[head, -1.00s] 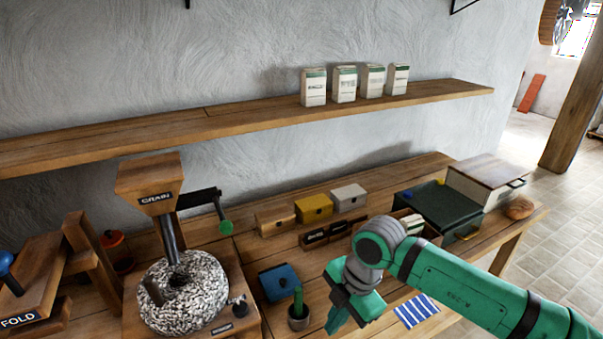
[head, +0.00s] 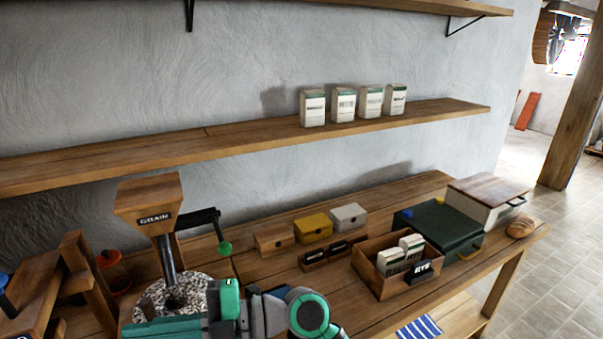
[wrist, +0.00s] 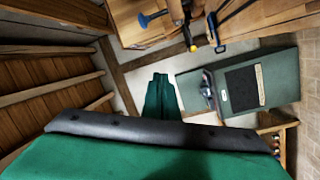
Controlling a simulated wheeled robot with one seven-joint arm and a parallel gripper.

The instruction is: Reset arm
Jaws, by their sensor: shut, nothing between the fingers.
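My gripper (wrist: 161,78) shows in the wrist view as two green fingers pressed together, empty, over the pale floor. In the head view my green and grey arm (head: 307,312) is folded low along the bottom edge, in front of the grain mill. I cannot make out the fingertips there. The grain mill has a wooden hopper (head: 149,202) marked GRAIN, a black crank with a green knob (head: 224,248), and a speckled stone (head: 180,292) partly hidden by my arm.
A wooden crate (head: 370,277) with white bags and a RYE label stands on the bench, near small boxes (head: 313,228) and a dark green case (head: 447,236). Several white bags (head: 343,105) line the shelf (head: 230,139). Floor at right (head: 560,260) is clear.

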